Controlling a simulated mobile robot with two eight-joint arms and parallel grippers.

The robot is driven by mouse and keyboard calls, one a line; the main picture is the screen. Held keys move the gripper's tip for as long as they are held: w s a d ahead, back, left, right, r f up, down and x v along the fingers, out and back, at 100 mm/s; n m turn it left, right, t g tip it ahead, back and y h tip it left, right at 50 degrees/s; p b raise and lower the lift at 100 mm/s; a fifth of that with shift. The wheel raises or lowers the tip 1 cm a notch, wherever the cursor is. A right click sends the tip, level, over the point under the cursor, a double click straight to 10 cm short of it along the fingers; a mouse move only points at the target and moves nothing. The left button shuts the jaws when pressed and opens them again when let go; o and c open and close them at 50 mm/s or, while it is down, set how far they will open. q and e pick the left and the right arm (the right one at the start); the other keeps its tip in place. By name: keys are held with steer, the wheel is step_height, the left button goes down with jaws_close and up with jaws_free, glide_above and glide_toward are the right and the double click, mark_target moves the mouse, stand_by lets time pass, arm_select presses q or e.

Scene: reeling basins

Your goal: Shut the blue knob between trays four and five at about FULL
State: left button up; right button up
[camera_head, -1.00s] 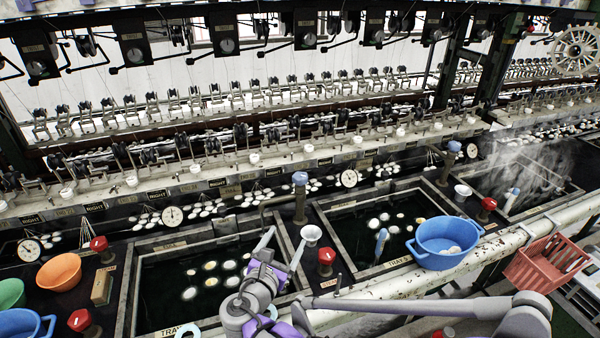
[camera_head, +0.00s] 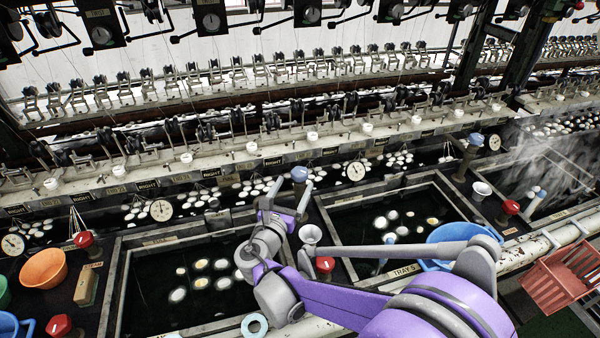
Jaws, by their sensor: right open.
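The blue knob (camera_head: 299,174) tops a dark valve post at the back of the divider between two dark water trays. The right-hand tray (camera_head: 440,180) is labelled TRAY 5; the left-hand tray (camera_head: 122,285) lies on the divider's other side. My right gripper (camera_head: 288,189) is open, its two fingers pointing away toward the knob. The knob shows between the fingertips, close to the right one; I cannot tell whether they touch. The gripper and forearm hide the lower post and part of the divider. My left gripper is not in view.
A white funnel-shaped cup (camera_head: 311,234) and a red knob (camera_head: 325,265) stand on the divider just right of my wrist. A blue basin (camera_head: 466,234) sits partly behind my arm. A round dial (camera_head: 355,171) hangs behind. Pale cocoons float in both trays.

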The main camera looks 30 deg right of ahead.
mark_target(300, 174)
steer(key=x, duration=0.5)
steer(key=shift+w+d, duration=0.25)
jaws_close()
stand_by(0.4)
steer(key=m+g+h, duration=0.1)
steer(key=g, duration=0.1)
steer(key=m+g+h, duration=0.1)
steer(key=m+g, duration=0.1)
steer(key=shift+w+a+f+h+b, duration=0.1)
steer(key=shift+h+b, duration=0.2)
steer(key=shift+b, duration=0.05)
steer(key=m+g+h, duration=0.1)
steer(key=m+g, duration=0.1)
steer(key=g, duration=0.1)
steer(key=m+g, duration=0.2)
steer(key=g, duration=0.2)
steer(key=shift+m+h+b, duration=0.35)
steer(key=shift+m+h, duration=0.05)
steer(key=shift+g, duration=0.4)
